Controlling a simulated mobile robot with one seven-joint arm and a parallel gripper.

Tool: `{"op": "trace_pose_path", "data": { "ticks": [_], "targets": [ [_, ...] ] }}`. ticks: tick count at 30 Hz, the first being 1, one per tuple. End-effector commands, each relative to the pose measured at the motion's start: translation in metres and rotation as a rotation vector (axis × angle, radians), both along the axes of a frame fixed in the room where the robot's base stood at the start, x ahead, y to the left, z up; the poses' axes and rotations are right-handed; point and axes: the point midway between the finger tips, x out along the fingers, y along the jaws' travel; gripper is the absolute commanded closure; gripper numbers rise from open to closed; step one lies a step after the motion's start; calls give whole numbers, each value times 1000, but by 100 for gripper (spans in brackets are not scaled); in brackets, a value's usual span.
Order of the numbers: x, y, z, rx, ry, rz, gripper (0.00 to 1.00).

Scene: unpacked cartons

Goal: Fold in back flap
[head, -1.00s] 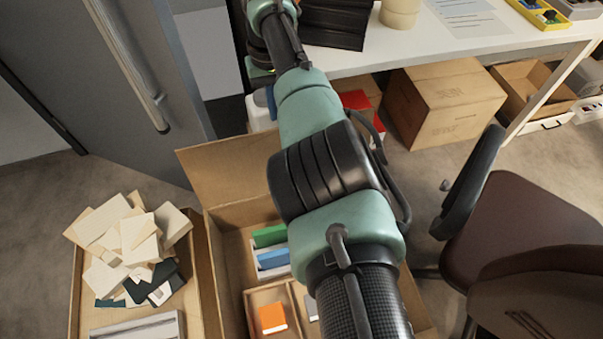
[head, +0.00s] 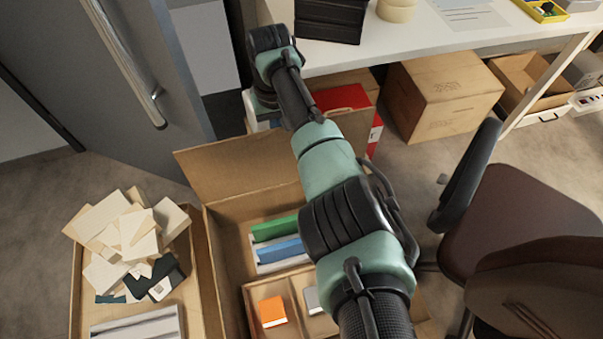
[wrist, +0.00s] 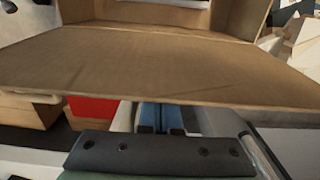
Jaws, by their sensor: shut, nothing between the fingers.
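The carton (head: 212,250) stands open on the floor at the lower middle of the head view. Its back flap (head: 235,160) stands up from the far edge, tilted outward. In the wrist view the flap (wrist: 160,62) is a wide brown panel across the picture, with the carton's inside behind it. My gripper (wrist: 160,114) is at the flap's near edge, its bluish fingers shut and empty. The finger ends meet that edge in the picture; I cannot tell whether they touch it. In the head view my arm reaches over the carton, and the fingers are hidden.
Inside the carton are a green item (head: 275,228), a blue item (head: 281,250) and an orange item (head: 272,312). Another carton (head: 75,300) with papers is at left. A cabinet door (head: 120,90), a white desk (head: 430,40) and a chair (head: 530,215) surround the space.

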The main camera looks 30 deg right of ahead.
Motion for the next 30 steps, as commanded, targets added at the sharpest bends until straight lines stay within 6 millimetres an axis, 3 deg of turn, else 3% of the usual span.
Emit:
{"op": "trace_pose_path", "data": {
  "ticks": [1,14,23,30],
  "targets": [
    [-5,1,9,1,1,0,100],
    [-51,10,10,3,3,-2,100],
    [-96,21,-6,6,4,-3,100],
    [-126,27,-32,5,3,-2,100]
  ]
}}
